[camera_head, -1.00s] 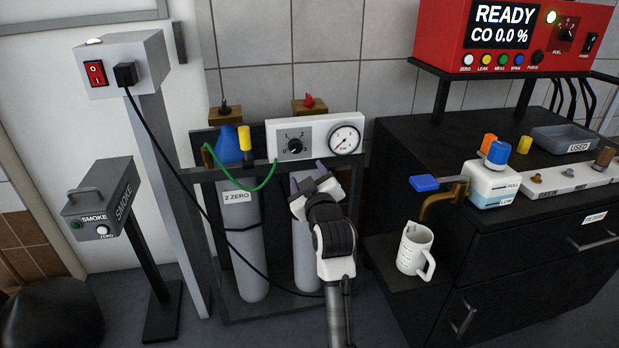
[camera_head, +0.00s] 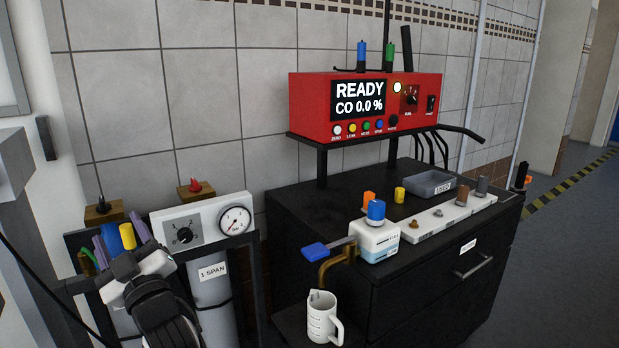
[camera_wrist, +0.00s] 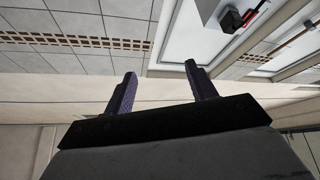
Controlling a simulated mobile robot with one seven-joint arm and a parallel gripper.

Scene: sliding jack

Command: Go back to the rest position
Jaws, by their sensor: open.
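My gripper (camera_head: 108,246) is at the lower left of the head view, its purple fingers pointing up in front of the gas cylinder rack. In the wrist view my gripper (camera_wrist: 158,85) shows two purple fingers spread apart with nothing between them. In the head view a yellow cap and a blue part (camera_head: 112,238) appear close to the fingers; I cannot tell their exact distance from them.
The rack carries a regulator box (camera_head: 203,230) with a dial and gauge. To the right, a black cabinet (camera_head: 420,285) bears a red analyser (camera_head: 365,105) reading READY, a white bottle (camera_head: 375,241) and a grey tray (camera_head: 429,183). A white jug (camera_head: 322,318) stands on a low shelf.

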